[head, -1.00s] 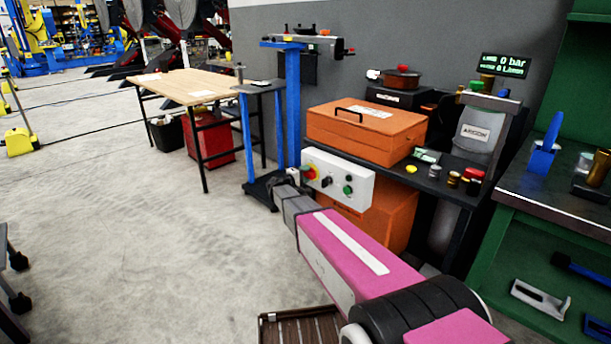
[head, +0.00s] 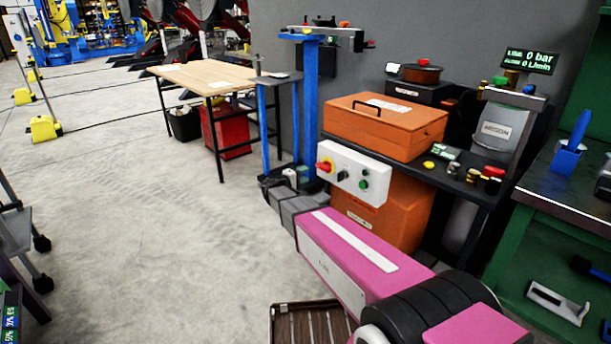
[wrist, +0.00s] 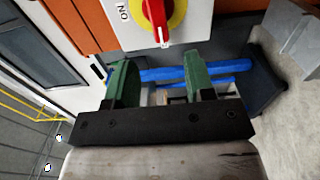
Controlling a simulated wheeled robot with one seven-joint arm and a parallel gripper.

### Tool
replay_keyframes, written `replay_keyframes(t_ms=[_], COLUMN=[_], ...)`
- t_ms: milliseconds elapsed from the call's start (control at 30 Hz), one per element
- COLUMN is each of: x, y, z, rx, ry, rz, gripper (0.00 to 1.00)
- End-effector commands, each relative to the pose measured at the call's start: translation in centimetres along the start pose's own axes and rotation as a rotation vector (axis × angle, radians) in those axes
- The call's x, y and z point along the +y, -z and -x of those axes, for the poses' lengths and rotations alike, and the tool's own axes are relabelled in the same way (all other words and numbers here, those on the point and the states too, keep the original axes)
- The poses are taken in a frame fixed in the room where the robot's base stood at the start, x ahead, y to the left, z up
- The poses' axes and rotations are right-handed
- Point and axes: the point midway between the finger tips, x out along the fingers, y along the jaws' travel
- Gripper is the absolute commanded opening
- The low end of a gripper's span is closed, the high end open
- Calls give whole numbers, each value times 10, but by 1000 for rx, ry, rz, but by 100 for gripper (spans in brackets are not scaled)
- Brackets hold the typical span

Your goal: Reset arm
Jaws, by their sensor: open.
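My pink and grey arm reaches forward from the lower right of the head view. My gripper (head: 268,184) is small and partly hidden by the wrist there, left of the white control box (head: 347,178). In the wrist view my gripper (wrist: 160,75) shows two green fingers well apart with nothing between them. The control box (wrist: 124,14) is at the top of that view. Its red and yellow rotary switch (wrist: 158,12) lies just beyond the fingers, and I see no contact.
An orange case (head: 385,125) stands on the dark bench behind the control box. A blue post (head: 311,105) and a wood-topped table (head: 215,80) stand behind my gripper. A green bench (head: 535,220) is at the right. The floor (head: 140,220) to the left is clear.

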Motion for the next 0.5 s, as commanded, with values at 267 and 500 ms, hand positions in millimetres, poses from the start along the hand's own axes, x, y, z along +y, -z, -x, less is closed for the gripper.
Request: replay_keyframes(t_ms=[267,500], x=[-4,-33], y=[-14,-96], z=[-4,-15], rx=[-20,-149], ry=[38,301], rz=[-5,-50], gripper=[49,49])
